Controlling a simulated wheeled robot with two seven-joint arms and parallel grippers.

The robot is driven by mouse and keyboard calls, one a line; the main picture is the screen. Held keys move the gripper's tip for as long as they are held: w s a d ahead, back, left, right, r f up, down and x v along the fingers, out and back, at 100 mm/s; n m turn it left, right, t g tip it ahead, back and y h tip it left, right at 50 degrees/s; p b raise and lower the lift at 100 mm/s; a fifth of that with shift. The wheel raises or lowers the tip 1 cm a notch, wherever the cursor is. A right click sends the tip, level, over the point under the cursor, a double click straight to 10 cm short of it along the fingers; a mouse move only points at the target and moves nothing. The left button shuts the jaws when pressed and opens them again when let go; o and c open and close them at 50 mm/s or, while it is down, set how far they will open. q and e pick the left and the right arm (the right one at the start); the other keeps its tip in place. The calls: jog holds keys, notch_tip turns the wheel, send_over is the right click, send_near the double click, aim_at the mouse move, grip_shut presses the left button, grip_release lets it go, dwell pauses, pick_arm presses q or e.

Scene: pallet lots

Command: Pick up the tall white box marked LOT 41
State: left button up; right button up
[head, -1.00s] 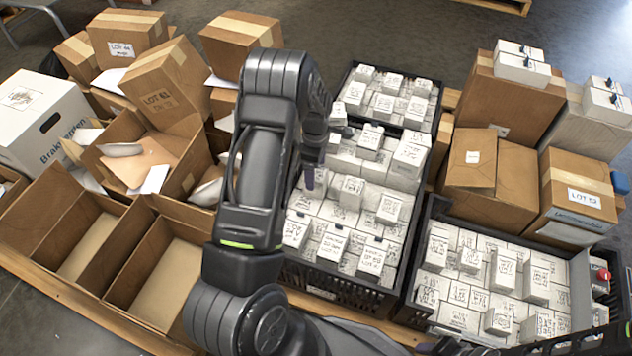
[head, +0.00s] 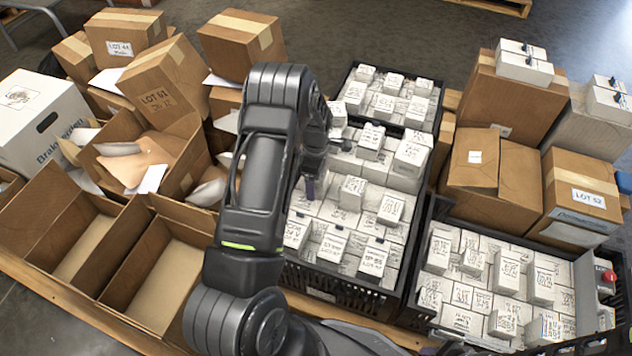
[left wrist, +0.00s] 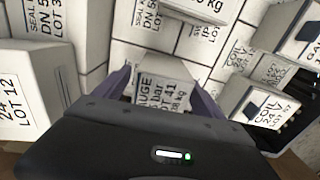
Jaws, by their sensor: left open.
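In the left wrist view the white box marked LOT 41 (left wrist: 160,88) stands between the two purple fingers of my left gripper (left wrist: 161,92). The fingers are open, one on each side of it; I cannot tell if either touches. Its lower part is hidden by the gripper body. In the head view my left gripper (head: 310,187) hangs over the middle black crate (head: 335,288), mostly hidden by my arm, and I cannot make out the LOT 41 box there. A dark, purple-tipped part at the bottom edge may be my right gripper (head: 432,350); its jaws are unclear.
White boxes crowd around, including a LOT 12 box (left wrist: 28,90) at the left in the wrist view. More crates stand behind (head: 437,118) and at right (head: 425,215). Brown cartons flank both sides; two open empty compartments (head: 160,270) lie at lower left.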

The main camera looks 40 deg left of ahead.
pick_arm(q)
jog(key=shift+c, duration=0.2)
grip_shut()
dwell(0.6)
